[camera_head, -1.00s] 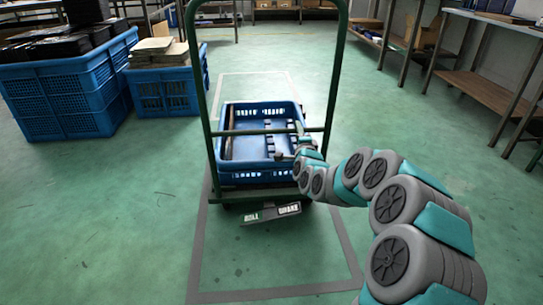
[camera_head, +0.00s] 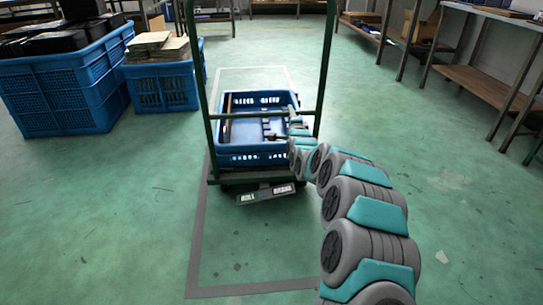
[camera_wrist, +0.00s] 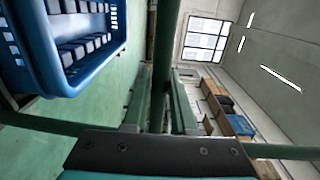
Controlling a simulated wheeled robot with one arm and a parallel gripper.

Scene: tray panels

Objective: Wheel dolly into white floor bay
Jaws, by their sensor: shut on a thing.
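The dolly has a tall green tube frame (camera_head: 207,130) with a crossbar and carries a blue crate (camera_head: 252,160) holding dark pieces. My gripper (camera_wrist: 160,108) is shut on the dolly's green crossbar (camera_wrist: 164,40); in the head view the arm's end hides the grip. A pedal plate (camera_head: 266,194) marked ROLL and BRAKE sits tilted at the dolly's near edge. A pale white floor outline (camera_head: 250,68) shows beyond the dolly, the white bay. A grey floor outline (camera_head: 196,250) lies on the near side. The dolly's wheels are mostly hidden.
Blue crates (camera_head: 65,95) and (camera_head: 160,85) stand left of the dolly, loaded with black and tan stacks. Shelving benches (camera_head: 490,85) stand at right and along the back. The green floor right of the dolly and beyond it is open.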

